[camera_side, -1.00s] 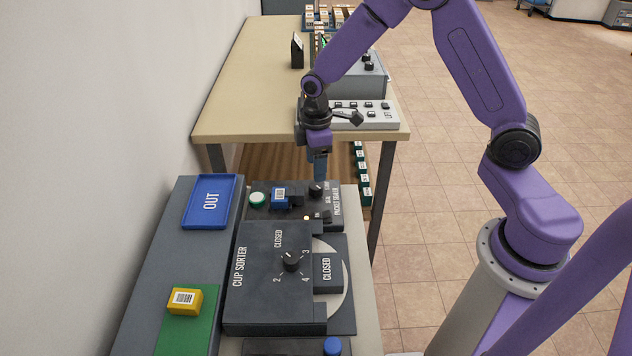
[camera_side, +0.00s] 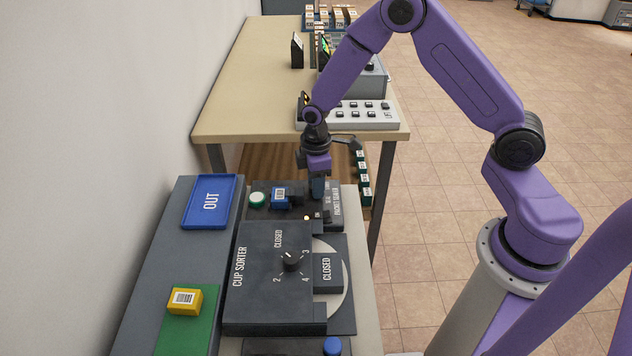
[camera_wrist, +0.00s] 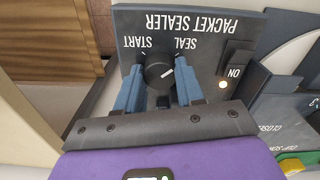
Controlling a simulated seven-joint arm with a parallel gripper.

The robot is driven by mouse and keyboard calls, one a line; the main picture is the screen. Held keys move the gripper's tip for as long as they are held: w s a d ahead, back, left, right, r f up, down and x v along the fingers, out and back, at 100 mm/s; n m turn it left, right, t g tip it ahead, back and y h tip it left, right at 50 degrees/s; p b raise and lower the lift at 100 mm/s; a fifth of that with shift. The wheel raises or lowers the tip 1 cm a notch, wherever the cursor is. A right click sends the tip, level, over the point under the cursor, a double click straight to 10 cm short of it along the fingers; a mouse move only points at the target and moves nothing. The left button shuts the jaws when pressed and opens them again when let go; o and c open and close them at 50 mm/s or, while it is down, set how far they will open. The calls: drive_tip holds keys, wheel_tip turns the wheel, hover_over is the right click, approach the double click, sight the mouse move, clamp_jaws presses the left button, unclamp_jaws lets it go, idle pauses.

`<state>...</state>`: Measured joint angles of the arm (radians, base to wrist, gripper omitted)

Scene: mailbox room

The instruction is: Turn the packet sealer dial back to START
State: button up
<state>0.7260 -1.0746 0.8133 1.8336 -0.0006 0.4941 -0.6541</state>
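The packet sealer (camera_wrist: 215,45) is a dark panel with START and SEAL lettering, upside down in the wrist view; it also shows in the side view (camera_side: 333,212). Its round black dial (camera_wrist: 158,70) has a white pointer line angled toward SEAL. My gripper (camera_wrist: 158,80) is lowered over the panel, its two blue-grey fingers open on either side of the dial. A small gap shows at the left finger; contact at the right finger is unclear. In the side view my gripper (camera_side: 317,194) hides the dial.
The ON switch (camera_wrist: 236,70) and its lit lamp (camera_wrist: 223,85) sit beside the dial. A blue packet (camera_side: 280,195) and a green button (camera_side: 257,200) lie left of my gripper. The cup sorter (camera_side: 262,290) stands in front, and a beige table (camera_side: 245,95) behind.

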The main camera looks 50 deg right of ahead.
drive_tip(key=shift+n, duration=0.4)
drive_tip(key=n, duration=0.5)
drive_tip(key=shift+n, duration=0.3)
drive_tip(key=n, duration=0.5)
drive_tip(key=shift+n, duration=0.4)
drive_tip(key=o, duration=1)
drive_tip(key=shift+o, duration=0.2)
wheel_tip(320, 180, up, 18)
drive_tip(key=shift+f, duration=0.25)
